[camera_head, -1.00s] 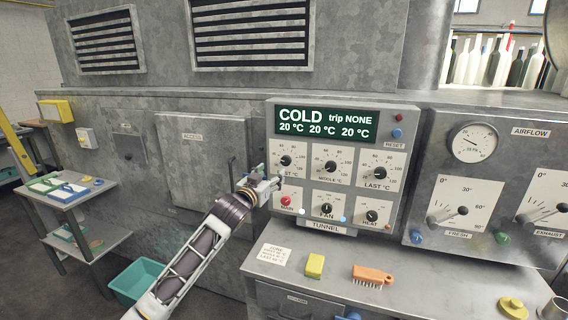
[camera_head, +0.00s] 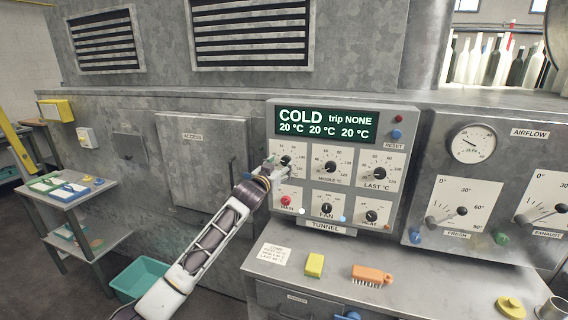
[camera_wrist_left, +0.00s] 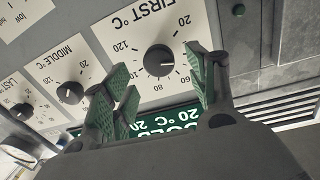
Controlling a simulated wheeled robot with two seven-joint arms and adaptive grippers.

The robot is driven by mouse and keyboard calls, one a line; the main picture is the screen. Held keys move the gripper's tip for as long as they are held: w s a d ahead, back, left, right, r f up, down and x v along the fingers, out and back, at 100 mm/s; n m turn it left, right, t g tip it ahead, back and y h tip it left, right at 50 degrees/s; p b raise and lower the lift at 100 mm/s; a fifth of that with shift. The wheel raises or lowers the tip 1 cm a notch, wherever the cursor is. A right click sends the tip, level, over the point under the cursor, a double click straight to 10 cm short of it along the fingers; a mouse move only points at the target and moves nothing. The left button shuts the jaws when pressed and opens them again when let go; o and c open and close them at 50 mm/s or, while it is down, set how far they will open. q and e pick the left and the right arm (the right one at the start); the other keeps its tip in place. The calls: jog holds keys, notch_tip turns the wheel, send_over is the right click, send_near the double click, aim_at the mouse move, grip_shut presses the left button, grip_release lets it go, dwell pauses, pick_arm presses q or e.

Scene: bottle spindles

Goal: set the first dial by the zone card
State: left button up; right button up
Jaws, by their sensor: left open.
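The first dial (camera_wrist_left: 159,61) is a black knob on a white plate marked FIRST °C, shown upside down in the left wrist view. In the head view the first dial (camera_head: 286,161) is at the panel's upper left, partly hidden by my left gripper (camera_head: 274,170). My left gripper also shows in the wrist view (camera_wrist_left: 165,85), open, its green-padded fingers on either side of the knob; I cannot tell whether they touch it. The zone card (camera_head: 274,254) lies on the ledge below the panel, its print too small to read surely. My right gripper is not in view.
The display (camera_head: 326,124) reads COLD, trip NONE, and 20 °C three times. The middle dial (camera_head: 331,167) and last dial (camera_head: 380,173) sit to the right, with a lower row of controls beneath. A yellow sponge (camera_head: 314,265) and an orange brush (camera_head: 372,275) lie on the ledge.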

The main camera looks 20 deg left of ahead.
aim_at(285, 161)
pick_arm(q)
jog(key=shift+w+d, duration=0.15)
jog(key=shift+w, duration=0.9)
jog(key=shift+w+d, duration=0.1)
jog(key=shift+w, duration=0.8)
jog(key=c, duration=1)
jog(key=shift+p, duration=0.35)
jog(key=shift+r+m+p, duration=0.1)
jog(key=shift+m+p, duration=0.3)
jog(key=shift+m, duration=0.1)
jog(key=shift+m+p, duration=0.3)
jog(key=shift+p, duration=0.15)
jog(key=shift+m+p, duration=0.85)
jog(key=shift+m, duration=0.05)
jog(key=shift+m+p, duration=0.5)
jog(key=shift+m, duration=0.1)
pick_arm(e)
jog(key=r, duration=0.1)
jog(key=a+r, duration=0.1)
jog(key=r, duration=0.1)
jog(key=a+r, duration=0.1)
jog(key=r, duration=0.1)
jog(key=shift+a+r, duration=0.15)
